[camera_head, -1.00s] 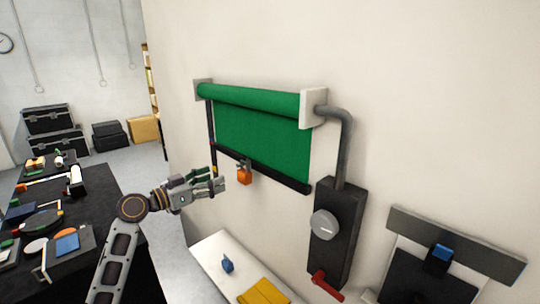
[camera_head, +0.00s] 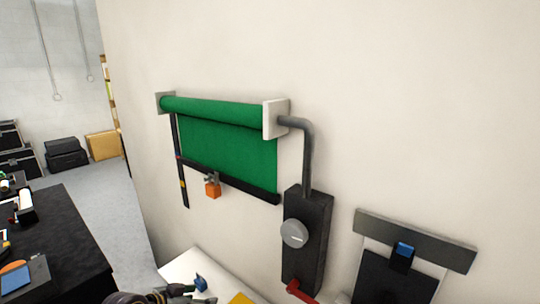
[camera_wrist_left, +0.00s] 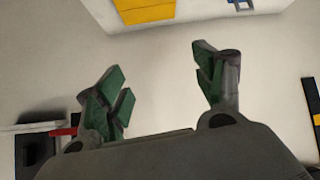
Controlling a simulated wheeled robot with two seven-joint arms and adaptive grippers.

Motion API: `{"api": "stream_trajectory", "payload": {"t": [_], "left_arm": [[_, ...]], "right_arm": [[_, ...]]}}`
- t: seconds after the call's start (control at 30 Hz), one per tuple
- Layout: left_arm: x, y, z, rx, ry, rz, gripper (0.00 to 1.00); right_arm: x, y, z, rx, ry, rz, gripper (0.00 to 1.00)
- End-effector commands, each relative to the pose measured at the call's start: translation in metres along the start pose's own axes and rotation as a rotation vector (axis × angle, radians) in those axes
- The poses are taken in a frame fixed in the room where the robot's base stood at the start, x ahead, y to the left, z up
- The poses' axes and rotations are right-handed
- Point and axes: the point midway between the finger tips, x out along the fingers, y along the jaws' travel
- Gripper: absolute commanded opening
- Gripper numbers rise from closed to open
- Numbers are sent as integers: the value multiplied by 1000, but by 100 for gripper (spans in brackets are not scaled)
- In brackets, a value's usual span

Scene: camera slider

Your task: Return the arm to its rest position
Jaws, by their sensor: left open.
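My left gripper (camera_wrist_left: 160,78) is open in the left wrist view, its two green-padded fingers spread apart with nothing between them. In the head view only part of my left arm and hand (camera_head: 178,292) shows, low at the bottom edge, in front of the white table. The rest of the arm is out of the picture. My right gripper is not in view.
A white table (camera_head: 180,268) bears a blue object (camera_head: 200,283) and a yellow cloth (camera_head: 240,298). A dark wall box (camera_head: 308,215) has a grey knob (camera_head: 294,234) and a red lever (camera_head: 300,291). A black workbench (camera_head: 70,235) stands at left, with grey floor between.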

Motion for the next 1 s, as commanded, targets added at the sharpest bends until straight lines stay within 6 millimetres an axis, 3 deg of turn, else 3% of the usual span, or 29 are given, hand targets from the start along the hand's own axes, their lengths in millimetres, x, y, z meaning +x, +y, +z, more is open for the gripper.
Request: {"api": "stream_trajectory", "payload": {"t": [0.2, 0.5, 1.0], "left_arm": [[-4, 25, 63, -60, -164, -62, 69], [-28, 50, 130, -148, -351, -174, 69], [-58, 67, 176, -228, -483, -281, 69]], "right_arm": [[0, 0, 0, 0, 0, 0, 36], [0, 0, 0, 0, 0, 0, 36], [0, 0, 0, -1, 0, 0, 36]]}}
